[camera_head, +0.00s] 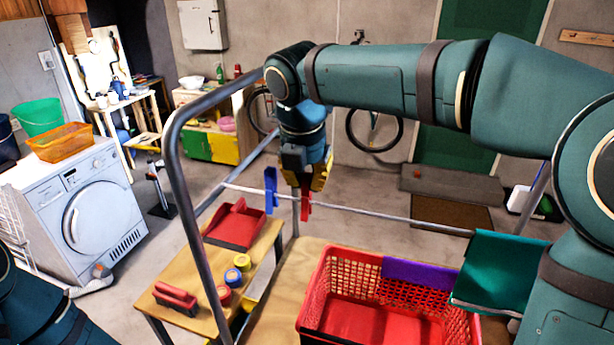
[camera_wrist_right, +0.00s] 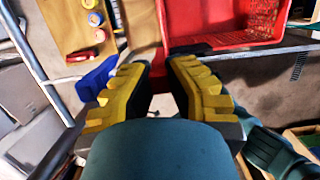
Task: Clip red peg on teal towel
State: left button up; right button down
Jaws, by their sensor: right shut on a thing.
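The red peg (camera_head: 305,203) hangs upright at the clothes line, to the right of the blue peg (camera_head: 271,190). My right gripper (camera_head: 307,183), with yellow fingers, is shut on the red peg's top from above. The peg's lower part overlaps the line; I cannot tell whether it grips it. In the right wrist view the yellow fingers (camera_wrist_right: 160,85) face each other, and the blue peg (camera_wrist_right: 98,80) is beside them. The teal towel (camera_head: 505,272) hangs over the right end of the line, apart from the peg. My left gripper is out of view.
A red basket (camera_head: 312,300) with a purple cloth (camera_head: 420,273) stands below the line. A small wooden table (camera_head: 190,262) holds a red dustpan (camera_head: 236,225), a red brush (camera_head: 176,298) and round tubs. The grey rack frame (camera_head: 186,190) rises at left. A washing machine (camera_head: 105,185) stands farther left.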

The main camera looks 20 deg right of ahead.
jog(key=shift+w+p+v, duration=0.15)
jog(key=shift+p+v, duration=0.5)
jog(key=shift+v, duration=0.1)
jog(key=shift+w+p+v, duration=0.1)
jog(key=shift+p+v, duration=0.55)
jog(key=shift+v, duration=0.05)
jog(key=shift+d+r+p, duration=0.1)
jog(key=shift+r+p, duration=0.3)
jog(key=shift+r, duration=0.2)
jog(key=shift+d+r+p, duration=0.15)
jog(key=shift+r+p, duration=0.2)
jog(key=shift+r, duration=0.3)
jog(key=shift+s, duration=0.1)
